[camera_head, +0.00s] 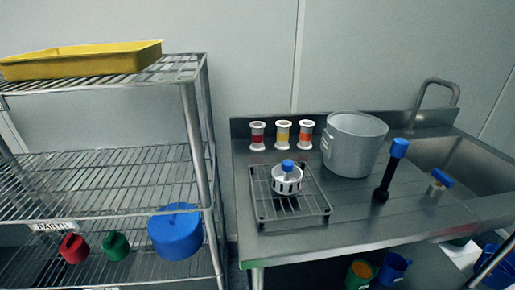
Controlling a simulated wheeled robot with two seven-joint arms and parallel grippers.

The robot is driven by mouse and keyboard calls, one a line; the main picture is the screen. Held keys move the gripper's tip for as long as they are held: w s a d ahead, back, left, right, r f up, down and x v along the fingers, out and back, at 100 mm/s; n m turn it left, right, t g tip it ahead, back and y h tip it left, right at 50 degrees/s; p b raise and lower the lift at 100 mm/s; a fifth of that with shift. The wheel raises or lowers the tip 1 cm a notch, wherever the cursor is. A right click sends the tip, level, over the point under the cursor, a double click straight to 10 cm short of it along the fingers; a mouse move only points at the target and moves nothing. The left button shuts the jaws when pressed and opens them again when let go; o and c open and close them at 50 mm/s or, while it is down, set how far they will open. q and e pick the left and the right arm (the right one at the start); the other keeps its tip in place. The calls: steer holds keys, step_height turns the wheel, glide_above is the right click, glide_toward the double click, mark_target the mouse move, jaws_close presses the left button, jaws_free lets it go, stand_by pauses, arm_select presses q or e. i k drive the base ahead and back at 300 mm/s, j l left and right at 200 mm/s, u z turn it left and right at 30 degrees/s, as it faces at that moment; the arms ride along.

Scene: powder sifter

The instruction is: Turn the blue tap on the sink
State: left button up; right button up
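The blue tap (442,178) is a small blue handle on a grey metal stem. It stands at the front left edge of the sink basin (465,160), at the right of the steel counter. A curved grey spout (437,87) rises behind the basin. Neither of my grippers is in view, so nothing is seen touching the tap. I see no water coming from the spout.
A black upright tool with a blue top (399,148) stands left of the tap. A large grey pot (353,145), a wire rack (262,208) with a white sifter (287,180), and three coloured jars (283,134) occupy the counter. A wire shelf (120,165) stands left.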

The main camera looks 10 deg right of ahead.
mark_target(442, 178)
steer(key=z, duration=1.65)
steer(key=i+l+u, duration=0.1)
steer(key=l, duration=0.25)
steer(key=i+l, duration=0.2)
steer(key=l, duration=0.15)
steer(key=i+l+u, duration=0.15)
steer(key=l, duration=0.2)
steer(key=i+l, duration=0.1)
steer(key=l, duration=0.25)
steer(key=u, duration=0.05)
